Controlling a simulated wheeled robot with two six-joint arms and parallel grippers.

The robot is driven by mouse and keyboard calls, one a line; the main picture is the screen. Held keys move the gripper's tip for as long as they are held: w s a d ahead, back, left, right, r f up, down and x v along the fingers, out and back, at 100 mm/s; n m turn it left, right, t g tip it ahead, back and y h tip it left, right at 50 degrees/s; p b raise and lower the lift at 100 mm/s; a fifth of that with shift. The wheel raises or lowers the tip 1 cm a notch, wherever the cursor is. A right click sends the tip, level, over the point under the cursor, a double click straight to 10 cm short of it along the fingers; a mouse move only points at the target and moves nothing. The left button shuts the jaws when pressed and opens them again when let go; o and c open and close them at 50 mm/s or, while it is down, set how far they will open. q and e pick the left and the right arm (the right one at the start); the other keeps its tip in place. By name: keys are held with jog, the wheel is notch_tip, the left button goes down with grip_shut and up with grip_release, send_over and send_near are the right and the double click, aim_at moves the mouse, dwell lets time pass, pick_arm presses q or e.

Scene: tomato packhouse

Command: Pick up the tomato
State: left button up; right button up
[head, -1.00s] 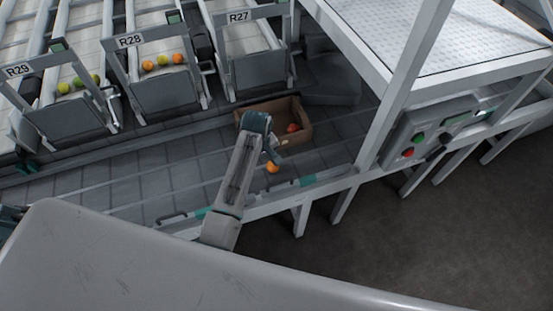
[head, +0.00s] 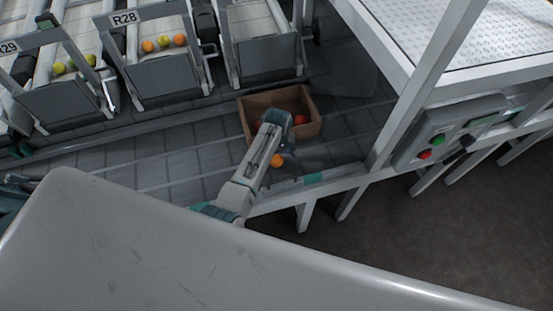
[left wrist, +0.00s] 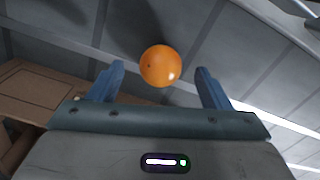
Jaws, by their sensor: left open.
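An orange tomato (head: 277,160) lies on the grey slatted conveyor (head: 180,165), just in front of the cardboard box. In the left wrist view the tomato (left wrist: 160,66) sits beyond and between the two blue fingers, with a gap on each side. My left gripper (left wrist: 160,88) is open and empty. In the head view my left gripper (head: 285,148) is partly hidden by its own wrist, close beside the tomato. My right gripper does not show.
An open cardboard box (head: 309,128) with red tomatoes (head: 299,119) stands on the conveyor behind my left gripper; its edge (left wrist: 45,88) shows in the wrist view. Chutes with tomatoes stand at the back left. A white frame post (head: 425,85) and control panel (head: 450,130) are to the right.

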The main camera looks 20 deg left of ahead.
pick_arm(q)
jog(key=shift+a+f, duration=0.1)
jog(key=shift+f, duration=1.15)
jog(key=shift+c, duration=1.1)
jog(key=c, duration=0.6)
jog(key=shift+r, duration=0.1)
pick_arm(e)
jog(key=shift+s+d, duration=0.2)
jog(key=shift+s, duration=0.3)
